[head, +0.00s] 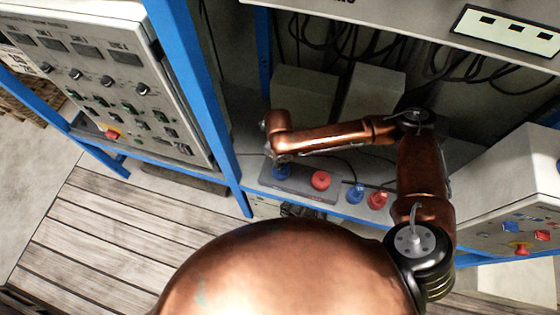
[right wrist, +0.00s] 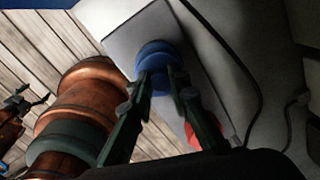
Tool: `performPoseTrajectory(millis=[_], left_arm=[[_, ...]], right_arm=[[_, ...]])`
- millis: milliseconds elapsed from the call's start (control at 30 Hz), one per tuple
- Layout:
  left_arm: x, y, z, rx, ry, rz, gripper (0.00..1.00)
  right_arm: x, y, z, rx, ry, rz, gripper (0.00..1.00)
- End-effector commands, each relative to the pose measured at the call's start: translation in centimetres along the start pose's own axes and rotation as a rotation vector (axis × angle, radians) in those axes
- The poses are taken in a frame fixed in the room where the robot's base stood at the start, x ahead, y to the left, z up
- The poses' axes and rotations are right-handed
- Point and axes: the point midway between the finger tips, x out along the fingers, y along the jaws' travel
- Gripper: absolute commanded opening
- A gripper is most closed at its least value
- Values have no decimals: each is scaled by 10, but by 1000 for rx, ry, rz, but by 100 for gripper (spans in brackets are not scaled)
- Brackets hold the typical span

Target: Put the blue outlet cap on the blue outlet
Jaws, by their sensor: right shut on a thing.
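My right gripper (head: 279,160) is at a grey plate (head: 300,188) on the shelf. Its fingers (right wrist: 157,88) are shut on a blue round piece, which I take for the blue outlet cap (right wrist: 157,52). In the head view the blue cap (head: 281,173) shows just below the gripper, at the plate's left end. I cannot tell whether it touches the plate. To the right of the plate stands a blue fitting with a wider base (head: 355,194), apart from the gripper; it looks like the blue outlet.
A red round cap (head: 320,180) sits on the plate's right part, close to my gripper. A red fitting (head: 378,199) stands beside the blue one. Grey boxes (head: 303,92) stand behind; a blue post (head: 208,100) and control cabinet (head: 100,80) are left.

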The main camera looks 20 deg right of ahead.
Motion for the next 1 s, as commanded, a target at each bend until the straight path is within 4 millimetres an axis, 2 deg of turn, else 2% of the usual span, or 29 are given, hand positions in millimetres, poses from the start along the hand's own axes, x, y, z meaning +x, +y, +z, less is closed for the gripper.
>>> performPoseTrajectory(millis=[600,967,1000], left_arm=[[2,0,1,0,-2,0,76],[2,0,1,0,-2,0,76],[2,0,1,0,-2,0,76]], right_arm=[[15,1,0,-1,0,1,0],[16,1,0,0,0,1,0],[16,1,0,0,0,1,17]])
